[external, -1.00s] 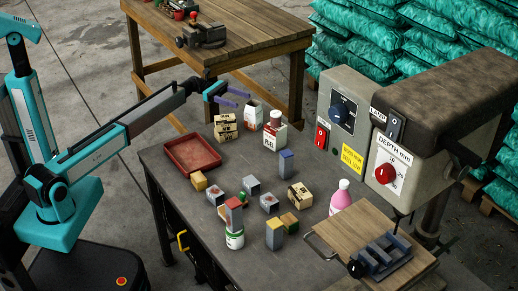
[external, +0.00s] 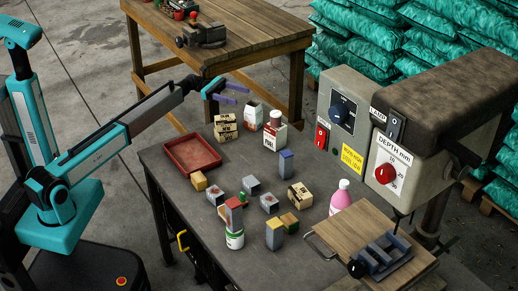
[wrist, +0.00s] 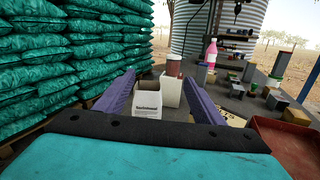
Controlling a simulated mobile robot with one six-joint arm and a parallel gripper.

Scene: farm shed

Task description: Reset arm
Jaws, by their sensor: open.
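My gripper (external: 229,92) is raised above the far edge of the dark workbench (external: 171,173), at the end of my outstretched teal arm. Its two purple fingers are apart with nothing between them. My gripper touches nothing that I can see.
A pink bottle (external: 341,196) and a drill press (external: 431,115) are at the right. A wooden table (external: 245,45) stands behind.

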